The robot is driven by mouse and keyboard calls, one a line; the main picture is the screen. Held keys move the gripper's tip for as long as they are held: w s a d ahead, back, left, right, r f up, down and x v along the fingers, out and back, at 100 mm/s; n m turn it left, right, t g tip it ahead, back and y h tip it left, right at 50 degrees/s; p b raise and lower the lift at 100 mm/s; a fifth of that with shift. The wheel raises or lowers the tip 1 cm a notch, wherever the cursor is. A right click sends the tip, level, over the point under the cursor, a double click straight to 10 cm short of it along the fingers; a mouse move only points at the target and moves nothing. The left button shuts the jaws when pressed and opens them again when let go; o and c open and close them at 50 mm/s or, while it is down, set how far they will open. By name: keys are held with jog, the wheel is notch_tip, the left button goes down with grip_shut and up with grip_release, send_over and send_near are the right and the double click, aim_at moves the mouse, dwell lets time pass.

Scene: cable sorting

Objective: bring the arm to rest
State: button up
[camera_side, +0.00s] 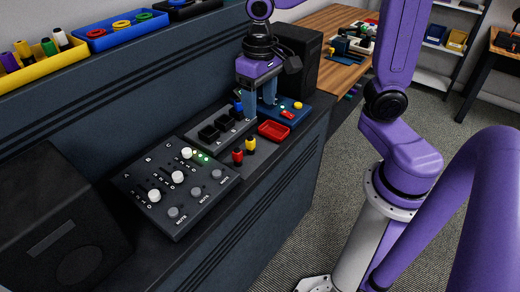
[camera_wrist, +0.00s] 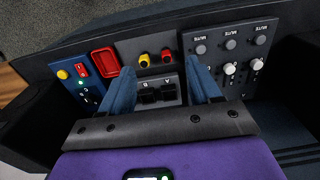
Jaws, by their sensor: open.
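My gripper (camera_side: 260,108) is open and empty, pointing down above the back end of the grey socket block (camera_side: 226,128). In the wrist view my gripper (camera_wrist: 161,72) shows two blue fingers spread apart, with black sockets (camera_wrist: 158,95) visible between them. A blue plug (camera_side: 238,107) appears at the block's far end, close to the left finger; I cannot tell whether they touch. A red plug (camera_side: 237,156) and a yellow plug (camera_side: 250,145) stand upright in front of the block.
A mixer panel (camera_side: 172,215) with white faders and lit green lights sits to the left. A shallow red tray (camera_side: 273,131) and a blue switch panel (camera_side: 295,116) lie right of the block. A black speaker (camera_side: 292,62) stands behind. Bins of coloured spools (camera_side: 40,60) line the shelf.

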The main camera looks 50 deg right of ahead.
jog(key=s+d+f+n, duration=0.1)
jog(key=s+f+n, duration=0.2)
jog(key=s+n, duration=0.9)
jog(key=s, duration=0.5)
jog(key=shift+n, duration=0.4)
